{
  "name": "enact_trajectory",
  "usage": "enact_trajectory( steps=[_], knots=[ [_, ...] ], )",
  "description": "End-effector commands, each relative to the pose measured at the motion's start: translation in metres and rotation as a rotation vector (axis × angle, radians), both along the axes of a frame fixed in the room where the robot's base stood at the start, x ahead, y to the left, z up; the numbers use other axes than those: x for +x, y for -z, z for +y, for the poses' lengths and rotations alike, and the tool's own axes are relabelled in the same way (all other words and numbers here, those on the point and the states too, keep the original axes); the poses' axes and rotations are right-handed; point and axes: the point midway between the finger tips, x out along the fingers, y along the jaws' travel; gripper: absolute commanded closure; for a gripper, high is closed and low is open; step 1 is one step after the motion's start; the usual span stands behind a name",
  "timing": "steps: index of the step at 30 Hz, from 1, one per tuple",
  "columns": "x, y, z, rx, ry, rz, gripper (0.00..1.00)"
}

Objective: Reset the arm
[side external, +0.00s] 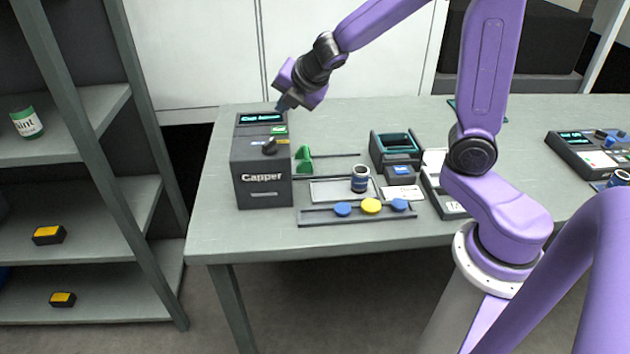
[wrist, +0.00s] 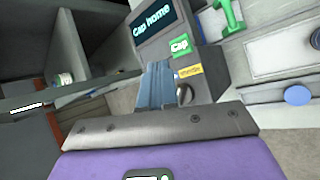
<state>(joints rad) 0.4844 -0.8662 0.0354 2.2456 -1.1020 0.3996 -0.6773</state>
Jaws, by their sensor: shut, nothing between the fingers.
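My purple arm reaches over the table (side external: 225,232) from the right. My gripper (side external: 281,105) is shut and empty at the top of the dark grey Capper machine (side external: 262,192), near its screen. In the wrist view my gripper's shut fingers (wrist: 160,75) point at the machine's front panel. That panel has a screen reading "Cap home" (wrist: 160,18), a green "Cap" label (wrist: 180,46), a yellow label (wrist: 189,70) and a dark knob (wrist: 184,92). I cannot tell whether the fingertips touch the machine.
A control panel (side external: 590,155) sits far right. A grey shelf (side external: 85,148) stands left.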

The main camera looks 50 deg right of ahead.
Motion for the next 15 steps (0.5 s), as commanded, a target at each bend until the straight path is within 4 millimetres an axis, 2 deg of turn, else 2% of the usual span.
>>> enact_trajectory(
  steps=[8, 15],
  knots=[
    [-0.086, 0.012, 0.029, 0.258, 0.263, 0.131, 1.0],
    [-0.176, 0.025, 0.043, 0.413, 0.496, 0.307, 1.0]
  ],
)
